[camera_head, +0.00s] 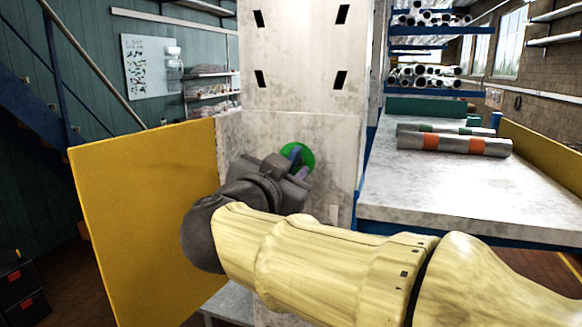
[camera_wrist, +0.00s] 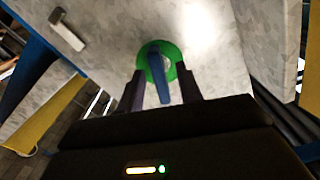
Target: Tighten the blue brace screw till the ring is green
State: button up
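The blue brace screw (camera_wrist: 159,84) has a flat blue handle standing out from the middle of a round ring (camera_wrist: 176,52). The ring is green, and it also shows green in the head view (camera_head: 309,158) on the face of the pale mast. My gripper (camera_wrist: 160,72) is at the screw, with one dark finger on each side of the blue handle. Narrow gaps show between the handle and both fingers, so the gripper looks open around it. In the head view my gripper (camera_head: 300,171) partly covers the ring and handle.
The pale mast (camera_head: 303,110) stands upright behind the screw. A yellow panel (camera_head: 145,215) stands to its left. A grey bench (camera_head: 455,190) at right bears cylinders with orange bands (camera_head: 455,144). A small pale block (camera_wrist: 67,31) sits on the mast face.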

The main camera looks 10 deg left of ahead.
jog(key=s, duration=0.3)
jog(key=shift+s+a, duration=0.15)
jog(key=shift+s, duration=0.1)
jog(key=shift+w, duration=0.1)
dwell(0.4)
